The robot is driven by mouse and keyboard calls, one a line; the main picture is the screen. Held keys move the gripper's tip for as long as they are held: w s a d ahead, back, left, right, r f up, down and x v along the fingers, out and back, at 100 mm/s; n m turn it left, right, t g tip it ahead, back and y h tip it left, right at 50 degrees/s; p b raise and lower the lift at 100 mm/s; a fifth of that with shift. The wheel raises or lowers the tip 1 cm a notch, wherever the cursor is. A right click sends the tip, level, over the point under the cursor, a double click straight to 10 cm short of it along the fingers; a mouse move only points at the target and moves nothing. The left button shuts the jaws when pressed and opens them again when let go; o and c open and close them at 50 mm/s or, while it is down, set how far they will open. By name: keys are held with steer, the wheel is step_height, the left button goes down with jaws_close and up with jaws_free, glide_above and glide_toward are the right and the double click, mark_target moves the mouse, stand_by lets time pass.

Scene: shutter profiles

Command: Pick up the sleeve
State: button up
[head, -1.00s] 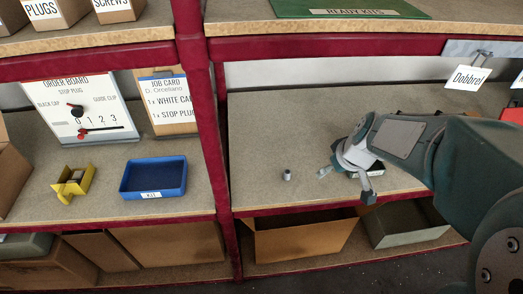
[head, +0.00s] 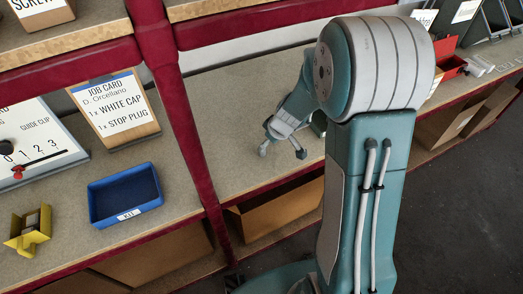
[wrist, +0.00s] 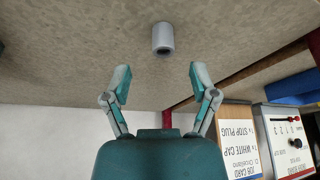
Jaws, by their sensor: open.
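The sleeve (wrist: 162,42) is a small grey hollow cylinder standing on the shelf board, just beyond my fingertips in the wrist view. It is centred between the fingers with a gap to them, and its dark bore shows. My gripper (wrist: 160,76) is open and empty, with its two teal-and-grey fingers spread. In the head view my gripper (head: 282,151) hangs over the right-hand shelf bay, near its front edge. I cannot make out the sleeve in the head view.
An empty blue kit tray (head: 122,192) and a yellow fixture (head: 30,232) stand in the left bay. A job card (head: 117,108) stands behind them. A dark red upright (head: 184,110) separates the bays. A red bin (head: 452,68) stands to the far right.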

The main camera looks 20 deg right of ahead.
steer(key=x, duration=0.5)
steer(key=shift+w+a+f, duration=0.15)
steer(key=shift+a, duration=0.2)
steer(key=shift+d, duration=0.1)
steer(key=c, duration=0.9)
